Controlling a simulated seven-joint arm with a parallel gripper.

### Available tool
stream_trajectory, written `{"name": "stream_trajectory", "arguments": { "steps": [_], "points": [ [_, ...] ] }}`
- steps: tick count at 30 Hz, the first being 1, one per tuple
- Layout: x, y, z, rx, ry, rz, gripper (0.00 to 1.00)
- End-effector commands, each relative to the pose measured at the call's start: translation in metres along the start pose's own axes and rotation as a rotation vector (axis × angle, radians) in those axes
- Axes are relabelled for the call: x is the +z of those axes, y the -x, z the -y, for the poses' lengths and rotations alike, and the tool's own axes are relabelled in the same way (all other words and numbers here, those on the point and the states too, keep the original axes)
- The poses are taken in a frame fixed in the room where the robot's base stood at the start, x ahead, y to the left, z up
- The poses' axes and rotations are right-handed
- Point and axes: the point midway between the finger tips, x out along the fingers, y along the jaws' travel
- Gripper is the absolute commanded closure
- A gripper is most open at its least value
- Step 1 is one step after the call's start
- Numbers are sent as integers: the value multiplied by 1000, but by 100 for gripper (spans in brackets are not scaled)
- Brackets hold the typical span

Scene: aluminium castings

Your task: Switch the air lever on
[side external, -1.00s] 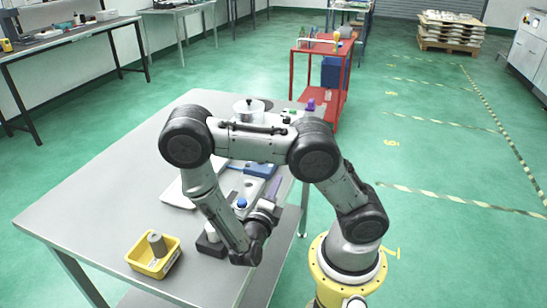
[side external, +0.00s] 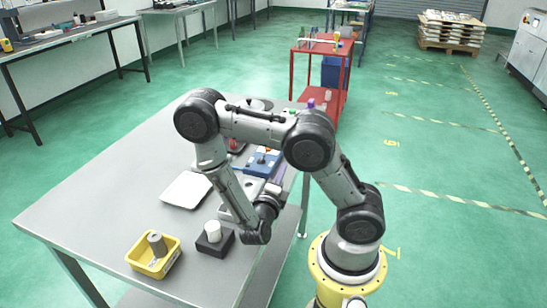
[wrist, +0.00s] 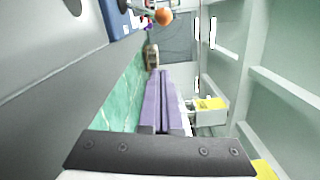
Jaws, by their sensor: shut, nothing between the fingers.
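A blue unit (side external: 252,163) sits near the right edge of the grey table, beyond my wrist, with a small orange-red knob (side external: 267,151) above it. In the wrist view, an orange ball-shaped knob (wrist: 164,17) on a stem stands beside the blue body (wrist: 118,22) at the top edge. I cannot tell for certain that this is the air lever, or which position it is in. My gripper (wrist: 160,72) has two purple fingers pressed together and empty. In the side view my gripper (side external: 281,174) lies low and close to the blue unit, apparently apart from the knob.
A black block with a white cylinder (side external: 213,231) and a yellow bin (side external: 142,265) holding a grey cylinder stand at the table's near end. A white flat plate (side external: 186,190) lies left of my arm. The table's left side (side external: 110,185) is clear.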

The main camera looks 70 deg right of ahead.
Motion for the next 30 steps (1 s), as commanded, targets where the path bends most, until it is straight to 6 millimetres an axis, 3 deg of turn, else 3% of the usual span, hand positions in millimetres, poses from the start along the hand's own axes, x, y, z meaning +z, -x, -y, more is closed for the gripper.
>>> {"name": "stream_trajectory", "arguments": {
  "steps": [10, 18, 30],
  "points": [
    [0, -44, 0, -1, -2, -4, 100],
    [34, -49, 0, 0, -2, 0, 100],
    [39, -50, 0, 0, 0, 0, 100]
  ]
}}
